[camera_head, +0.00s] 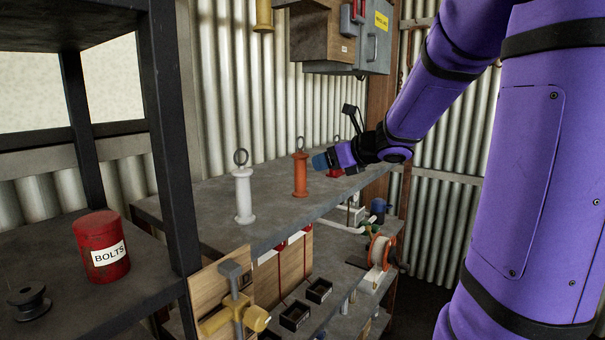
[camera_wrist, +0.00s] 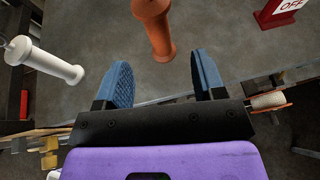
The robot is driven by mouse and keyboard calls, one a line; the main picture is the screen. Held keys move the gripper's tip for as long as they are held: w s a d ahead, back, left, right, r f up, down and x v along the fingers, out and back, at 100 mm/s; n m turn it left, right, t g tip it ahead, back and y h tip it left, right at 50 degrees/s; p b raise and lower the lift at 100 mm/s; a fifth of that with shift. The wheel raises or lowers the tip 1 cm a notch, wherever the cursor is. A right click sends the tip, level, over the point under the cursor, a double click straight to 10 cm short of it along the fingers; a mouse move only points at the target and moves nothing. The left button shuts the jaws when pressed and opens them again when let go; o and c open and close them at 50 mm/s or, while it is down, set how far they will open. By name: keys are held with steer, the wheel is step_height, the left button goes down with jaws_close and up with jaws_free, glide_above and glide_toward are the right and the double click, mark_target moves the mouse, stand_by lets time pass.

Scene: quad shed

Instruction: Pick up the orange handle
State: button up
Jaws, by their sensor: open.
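The orange handle (camera_head: 300,177) stands upright on the grey shelf (camera_head: 208,197), with a dark ring at its top. In the wrist view the orange handle (camera_wrist: 154,28) lies just beyond the fingers, nearly in line with the gap between them. My gripper (camera_head: 325,160) is to the right of the handle in the head view, close beside it. In the wrist view my gripper (camera_wrist: 163,82) has its two blue fingers spread apart with nothing between them. The handle's upper end is cut off by the wrist view's top edge.
A white handle (camera_head: 244,193) stands left of the orange one and also shows in the wrist view (camera_wrist: 45,62). A red block (camera_wrist: 279,10) marked OFF sits to the right. A red BOLTS can (camera_head: 102,246) and dark shelf post (camera_head: 170,140) are at left.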

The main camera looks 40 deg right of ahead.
mark_target(305, 167)
steer(key=x, duration=1)
steer(key=shift+w+a+f, duration=0.1)
steer(key=shift+a, duration=0.15)
steer(key=c, duration=1)
